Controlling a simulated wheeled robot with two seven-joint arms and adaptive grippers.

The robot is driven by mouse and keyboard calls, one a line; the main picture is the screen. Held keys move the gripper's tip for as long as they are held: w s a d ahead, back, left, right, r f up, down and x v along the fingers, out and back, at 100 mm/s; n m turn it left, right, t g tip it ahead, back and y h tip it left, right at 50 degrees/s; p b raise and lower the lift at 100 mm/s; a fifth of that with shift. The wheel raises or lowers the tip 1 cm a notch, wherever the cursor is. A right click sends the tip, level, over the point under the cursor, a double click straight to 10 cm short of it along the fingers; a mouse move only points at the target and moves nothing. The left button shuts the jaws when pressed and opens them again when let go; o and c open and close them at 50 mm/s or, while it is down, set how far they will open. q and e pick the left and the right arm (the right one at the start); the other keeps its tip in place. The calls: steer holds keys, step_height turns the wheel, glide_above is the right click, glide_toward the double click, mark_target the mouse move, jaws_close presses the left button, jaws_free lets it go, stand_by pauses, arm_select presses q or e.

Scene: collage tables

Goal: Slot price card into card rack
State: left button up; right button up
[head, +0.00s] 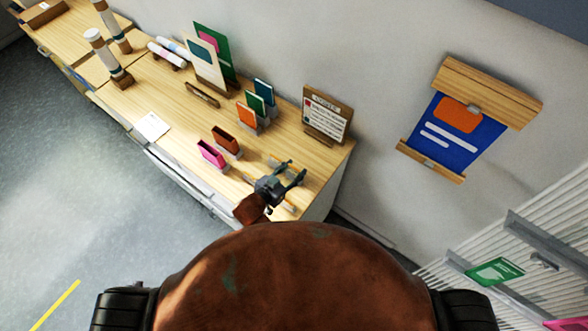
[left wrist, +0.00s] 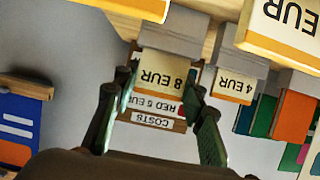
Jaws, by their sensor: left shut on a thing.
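My left gripper (head: 292,170) is over the near right end of the wooden table in the head view. In the left wrist view, which is upside down, its two fingers stand on either side of a white price card (left wrist: 162,72) reading "8 EUR" with an orange edge, and it is shut on this card. A grey block-like rack (left wrist: 176,36) is at the card's lower edge; I cannot tell whether the card is in its slot. Another card (left wrist: 235,87), "4 EUR", is at a neighbouring grey block (left wrist: 237,60). My right gripper is not in view.
A "COSTS" board (head: 326,114) stands at the table's back right corner. Pink (head: 211,153), brown (head: 226,140) and orange (head: 246,116) cards or pouches stand in holders left of the gripper. A larger "EUR" card (left wrist: 284,25) is close to the wrist camera.

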arm_select(q)
steer(key=shift+f, duration=0.15)
steer(key=shift+f, duration=0.5)
steer(key=o, duration=0.9)
steer(key=shift+c, duration=0.2)
steer(key=shift+o, duration=0.5)
steer(key=o, duration=0.3)
steer(key=shift+o, duration=0.2)
